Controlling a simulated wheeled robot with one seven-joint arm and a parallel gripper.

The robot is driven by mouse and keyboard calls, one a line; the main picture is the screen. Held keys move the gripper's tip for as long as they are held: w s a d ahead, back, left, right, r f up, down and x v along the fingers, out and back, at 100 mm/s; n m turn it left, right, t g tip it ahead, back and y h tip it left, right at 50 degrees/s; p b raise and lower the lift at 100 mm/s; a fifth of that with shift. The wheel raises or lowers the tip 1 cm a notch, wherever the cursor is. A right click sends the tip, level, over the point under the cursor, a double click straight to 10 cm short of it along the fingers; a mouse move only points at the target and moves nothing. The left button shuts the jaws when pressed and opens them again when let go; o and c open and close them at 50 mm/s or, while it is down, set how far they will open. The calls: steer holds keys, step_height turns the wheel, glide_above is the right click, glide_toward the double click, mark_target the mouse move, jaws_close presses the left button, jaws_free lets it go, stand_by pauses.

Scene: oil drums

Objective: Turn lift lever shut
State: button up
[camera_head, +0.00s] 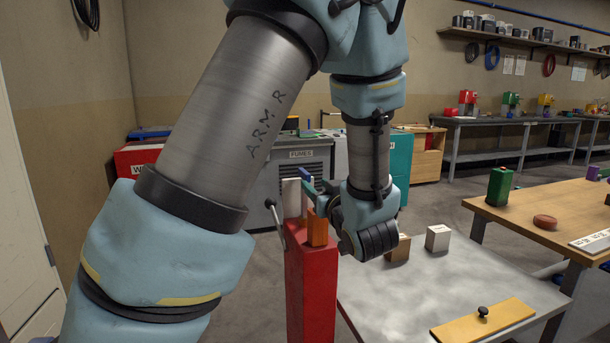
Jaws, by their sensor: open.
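A tall red post (311,290) stands in the lower middle in the head view. A thin grey lever (277,226) with a dark ball knob sticks up at a slant from its left side. An orange block (317,229) and a white upright piece (291,198) show at the post's top. My arm comes down from above, and my gripper (309,188) is at the top of the post, to the right of the lever's knob. It is open. Its fingers are small and partly hidden by my wrist and the orange block, so I cannot tell whether they touch anything.
Right of the post is a grey-topped table (395,300) with a brown block (398,249), a white block (438,238) and a yellow plate (483,321) with a black knob. A wooden table (540,195) with a green can (499,187) stands farther right. Cabinets stand behind.

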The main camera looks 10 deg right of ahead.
mark_target(308, 178)
steer(key=w, duration=0.5)
steer(key=w+a+p, duration=0.1)
steer(key=w, duration=0.2)
jaws_close()
stand_by(0.5)
